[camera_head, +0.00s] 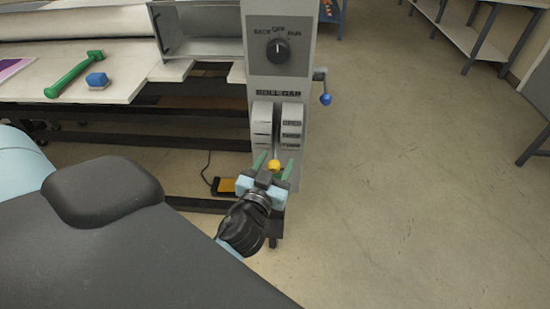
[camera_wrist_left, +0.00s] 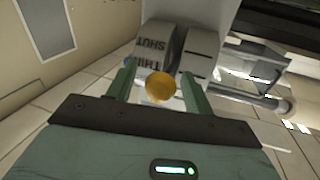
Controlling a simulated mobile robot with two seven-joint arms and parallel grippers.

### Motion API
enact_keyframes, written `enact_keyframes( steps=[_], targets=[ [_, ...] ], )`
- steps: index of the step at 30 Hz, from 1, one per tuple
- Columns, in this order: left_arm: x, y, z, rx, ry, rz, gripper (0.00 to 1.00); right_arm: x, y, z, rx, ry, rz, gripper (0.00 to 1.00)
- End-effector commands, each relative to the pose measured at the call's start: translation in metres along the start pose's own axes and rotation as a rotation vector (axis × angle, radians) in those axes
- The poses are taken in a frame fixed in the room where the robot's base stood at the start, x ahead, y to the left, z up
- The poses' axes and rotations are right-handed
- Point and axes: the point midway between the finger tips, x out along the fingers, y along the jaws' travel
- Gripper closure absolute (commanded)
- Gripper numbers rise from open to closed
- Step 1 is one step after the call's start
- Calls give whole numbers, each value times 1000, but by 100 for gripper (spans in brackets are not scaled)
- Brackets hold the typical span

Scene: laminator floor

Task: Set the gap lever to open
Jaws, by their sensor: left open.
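The gap lever shows as a yellow ball knob (camera_head: 273,165) low on the front of the grey control column, below the ROLL GAP label (camera_head: 279,93). My left gripper (camera_head: 272,162) is open, with one green finger on each side of the knob. The left wrist view shows the knob (camera_wrist_left: 160,88) between the fingers, with a visible gap to each. Behind it, a curved label plate (camera_wrist_left: 152,50) reads SHUT and THIN upside down. The lever's shaft is hidden, and I cannot tell which mark it stands at. My right gripper is not in view.
Above on the column is a BACK/OFF/RUN dial (camera_head: 278,51). A blue-ended crank (camera_head: 325,98) sticks out at its right.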

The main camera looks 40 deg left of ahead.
Motion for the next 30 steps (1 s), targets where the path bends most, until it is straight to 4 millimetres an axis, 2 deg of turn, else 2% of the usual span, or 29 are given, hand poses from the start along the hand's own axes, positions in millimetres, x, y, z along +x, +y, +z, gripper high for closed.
enact_keyframes(
  steps=[4, 13, 25, 30],
  targets=[
    [10, 0, -1, 0, 1, 0, 48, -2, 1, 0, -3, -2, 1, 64],
    [12, 0, 1, 0, -2, 0, 48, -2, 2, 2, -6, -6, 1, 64],
    [12, 0, 1, 0, -1, 1, 100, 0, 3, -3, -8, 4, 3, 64],
    [12, 1, 0, 0, -1, 2, 100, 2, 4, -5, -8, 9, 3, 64]
  ],
)
